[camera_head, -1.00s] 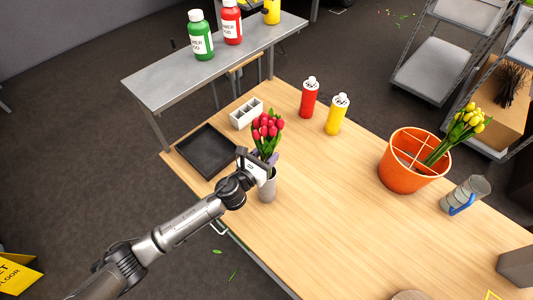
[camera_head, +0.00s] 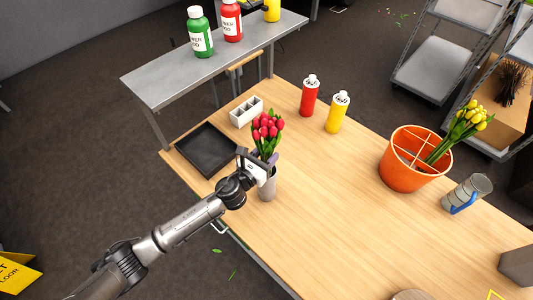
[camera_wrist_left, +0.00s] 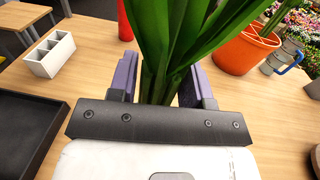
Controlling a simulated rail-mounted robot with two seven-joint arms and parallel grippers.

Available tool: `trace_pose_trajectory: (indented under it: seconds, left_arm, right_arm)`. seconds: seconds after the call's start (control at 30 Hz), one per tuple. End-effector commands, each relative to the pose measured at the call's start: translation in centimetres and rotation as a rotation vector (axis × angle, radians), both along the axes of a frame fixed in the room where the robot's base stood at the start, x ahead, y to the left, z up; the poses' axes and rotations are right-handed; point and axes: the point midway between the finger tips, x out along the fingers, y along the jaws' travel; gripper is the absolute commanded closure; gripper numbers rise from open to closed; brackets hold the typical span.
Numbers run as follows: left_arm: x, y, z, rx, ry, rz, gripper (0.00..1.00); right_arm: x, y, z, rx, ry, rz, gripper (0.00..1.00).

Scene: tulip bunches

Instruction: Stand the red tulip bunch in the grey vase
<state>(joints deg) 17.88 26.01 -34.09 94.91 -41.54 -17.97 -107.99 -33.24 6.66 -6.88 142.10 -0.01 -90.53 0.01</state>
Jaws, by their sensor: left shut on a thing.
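The red tulip bunch (camera_head: 267,131) is upright, with its blooms at the top and green leaves below. My left gripper (camera_head: 265,161) is shut on its stems. In the left wrist view the two purple finger pads (camera_wrist_left: 156,80) sit on either side of the green stems and leaves (camera_wrist_left: 172,45). The grey vase (camera_head: 268,189) stands on the table directly below the bunch. The gripper partly hides the vase's top, so I cannot tell how far the stems are inside it. My right gripper is not in view.
A black tray (camera_head: 207,149) and a white divided holder (camera_head: 246,112) lie behind the gripper. Red (camera_head: 309,96) and yellow (camera_head: 337,112) bottles stand farther back. An orange divided bucket (camera_head: 413,158) holds yellow tulips (camera_head: 466,124), beside a grey pitcher (camera_head: 466,194). The table's middle is clear.

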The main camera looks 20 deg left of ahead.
Motion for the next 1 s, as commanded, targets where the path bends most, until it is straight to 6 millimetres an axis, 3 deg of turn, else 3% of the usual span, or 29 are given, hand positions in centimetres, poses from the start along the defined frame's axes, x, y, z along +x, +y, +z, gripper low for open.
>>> trace_pose_trajectory:
  seconds: [0.03,0.07,0.3,0.37,0.53,0.8,1.0]
  left_arm:
    - [0.02,-0.01,-0.16,0.000,-0.001,0.000,0.88]
    - [0.02,-0.01,-0.12,-0.002,-0.002,0.000,0.54]
    - [0.02,-0.01,-0.07,-0.001,-0.001,0.000,0.31]
    - [0.01,-0.01,-0.08,-0.001,-0.001,0.000,0.25]
    - [-0.02,0.00,-0.21,0.001,0.002,0.000,0.24]
    - [-0.01,0.00,-0.17,0.000,0.001,0.000,0.00]
    - [0.00,0.00,-0.13,0.000,0.000,0.000,0.00]
  right_arm:
    - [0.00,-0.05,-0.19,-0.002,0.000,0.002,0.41]
    - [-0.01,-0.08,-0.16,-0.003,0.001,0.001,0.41]
    - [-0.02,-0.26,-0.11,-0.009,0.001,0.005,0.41]
    - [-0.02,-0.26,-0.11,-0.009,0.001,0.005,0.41]
    - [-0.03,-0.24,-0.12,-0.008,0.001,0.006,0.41]
    - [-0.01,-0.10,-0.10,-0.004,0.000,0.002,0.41]
    - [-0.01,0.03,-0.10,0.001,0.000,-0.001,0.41]
